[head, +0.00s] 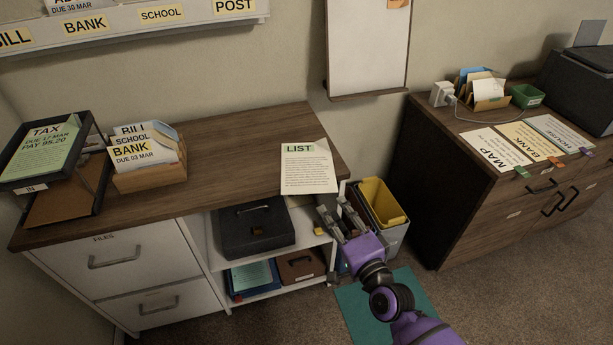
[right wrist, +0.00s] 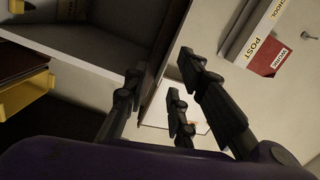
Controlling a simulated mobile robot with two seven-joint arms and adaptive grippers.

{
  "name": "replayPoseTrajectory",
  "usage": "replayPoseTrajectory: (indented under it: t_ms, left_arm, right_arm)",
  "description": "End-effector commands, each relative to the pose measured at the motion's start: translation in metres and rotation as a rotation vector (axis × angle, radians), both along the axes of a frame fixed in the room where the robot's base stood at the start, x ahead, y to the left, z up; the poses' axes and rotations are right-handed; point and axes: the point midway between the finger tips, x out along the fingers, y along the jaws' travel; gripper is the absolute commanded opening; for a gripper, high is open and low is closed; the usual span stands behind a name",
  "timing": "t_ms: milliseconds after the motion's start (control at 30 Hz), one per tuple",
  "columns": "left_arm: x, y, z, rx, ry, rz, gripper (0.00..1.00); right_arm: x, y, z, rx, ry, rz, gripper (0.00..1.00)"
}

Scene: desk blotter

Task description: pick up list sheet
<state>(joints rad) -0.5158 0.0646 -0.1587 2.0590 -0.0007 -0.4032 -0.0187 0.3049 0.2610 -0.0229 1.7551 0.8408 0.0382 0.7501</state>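The list sheet (head: 308,172), a white page headed LIST in green, lies flat on the wooden desk top (head: 232,150) near its right end, with its lower edge at the desk's front edge. My right gripper (head: 334,212) is open and empty, in front of and below the desk's front right corner. It is apart from the sheet, to its lower right. In the right wrist view the spread fingers (right wrist: 155,78) show near the desk edge; whether the pale patch between them is the sheet, I cannot tell. My left gripper is out of view.
A letter holder (head: 150,178) and black tray (head: 95,190) stand at the desk's left. A black box (head: 256,230) sits on the shelf below. A bin with a yellow insert (head: 382,203) stands close by my right gripper. A second cabinet (head: 455,205) is at right.

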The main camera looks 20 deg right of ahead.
Motion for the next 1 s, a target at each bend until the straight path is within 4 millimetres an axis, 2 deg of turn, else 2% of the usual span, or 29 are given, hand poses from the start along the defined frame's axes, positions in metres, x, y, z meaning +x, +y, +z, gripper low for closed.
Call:
replayPoseTrajectory:
  t_ms: [100,200,400,700,1000]
  left_arm:
    - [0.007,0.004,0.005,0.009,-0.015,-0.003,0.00]
    - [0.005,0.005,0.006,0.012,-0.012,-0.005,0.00]
    - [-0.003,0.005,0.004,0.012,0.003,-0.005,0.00]
    - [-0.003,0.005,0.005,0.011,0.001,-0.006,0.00]
    - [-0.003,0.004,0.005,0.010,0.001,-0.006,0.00]
  right_arm:
    - [0.008,-0.010,0.008,0.161,-0.017,-0.037,0.24]
    - [0.015,-0.012,0.010,0.203,-0.022,-0.046,0.24]
    - [0.038,-0.009,0.011,0.202,-0.021,-0.045,0.24]
    - [0.078,-0.001,0.009,0.199,-0.020,-0.044,0.24]
    - [0.085,-0.001,0.008,0.198,-0.018,-0.044,0.24]
